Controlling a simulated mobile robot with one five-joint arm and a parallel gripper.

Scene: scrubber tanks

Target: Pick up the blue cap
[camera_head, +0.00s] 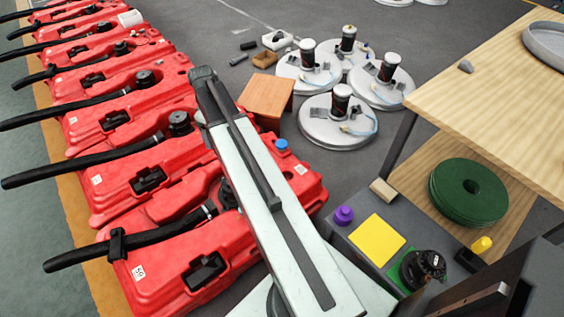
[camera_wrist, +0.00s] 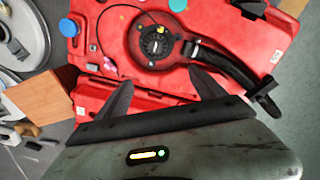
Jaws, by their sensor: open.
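In the wrist view a blue disc (camera_wrist: 68,27), which looks like this cap, is at the upper left, by the left edge of the red tank. My gripper (camera_wrist: 160,78) is open and empty in the wrist view, its two dark fingers spread over the red tank. The cap is to the upper left of the fingers and apart from them. The fingers cannot be made out in the head view.
Several red tanks with black hoses line the left. White round lids (camera_head: 338,122) with motors lie on the floor behind. A wooden box (camera_head: 266,95) stands near the cap. On the right are a grey bench with a purple cap (camera_head: 343,215), a yellow square (camera_head: 377,240) and wooden shelving.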

